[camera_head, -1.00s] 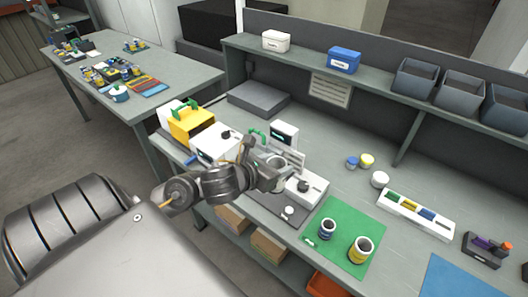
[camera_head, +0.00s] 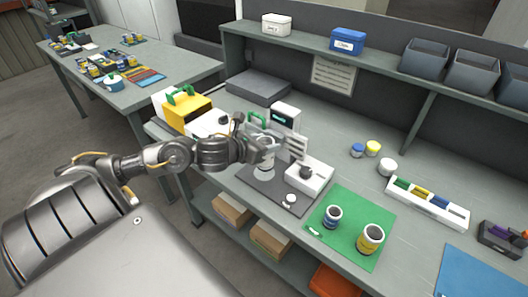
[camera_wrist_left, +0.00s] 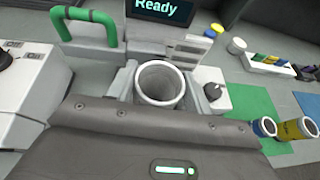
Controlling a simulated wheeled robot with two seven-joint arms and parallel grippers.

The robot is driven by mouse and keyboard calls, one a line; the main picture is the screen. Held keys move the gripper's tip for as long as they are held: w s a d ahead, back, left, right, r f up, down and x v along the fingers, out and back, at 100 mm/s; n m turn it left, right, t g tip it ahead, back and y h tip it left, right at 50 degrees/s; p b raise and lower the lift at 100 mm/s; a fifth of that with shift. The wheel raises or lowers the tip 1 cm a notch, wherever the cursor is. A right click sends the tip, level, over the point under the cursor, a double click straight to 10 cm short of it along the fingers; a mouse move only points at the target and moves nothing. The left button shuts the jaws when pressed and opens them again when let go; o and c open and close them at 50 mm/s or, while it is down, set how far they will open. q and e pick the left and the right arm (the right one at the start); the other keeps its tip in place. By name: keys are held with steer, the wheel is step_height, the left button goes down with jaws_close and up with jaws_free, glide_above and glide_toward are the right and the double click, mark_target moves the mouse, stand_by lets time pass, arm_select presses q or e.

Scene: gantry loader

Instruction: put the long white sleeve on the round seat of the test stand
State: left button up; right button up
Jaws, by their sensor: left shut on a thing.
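My left gripper (camera_head: 266,150) is shut on the long white sleeve (camera_head: 265,161). In the left wrist view the sleeve (camera_wrist_left: 160,84) shows its open round top between the jaws. The sleeve looks about upright. The test stand has a dark base plate (camera_head: 291,199) and a white block with a black knob (camera_head: 318,174). A pale round piece, seemingly the seat (camera_head: 263,175), shows just below the sleeve. I cannot tell whether the two touch. My right gripper is not in view.
A display box (camera_head: 286,115) reading "Ready" in the wrist view stands behind the gripper. White and yellow machines with green handles (camera_head: 186,105) are to the left. A green mat (camera_head: 345,246) bears a blue-banded cup (camera_head: 333,216) and a yellow-banded cup (camera_head: 371,240).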

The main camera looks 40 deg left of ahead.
arm_select(q)
steer(key=f, duration=0.3)
steer(key=shift+w+a+f, duration=0.2)
steer(key=shift+a+f, duration=0.05)
steer(key=shift+f, duration=0.05)
steer(key=shift+f, duration=0.1)
steer(key=shift+f, duration=0.1)
steer(key=o, duration=1.4)
steer(key=shift+c, duration=0.2)
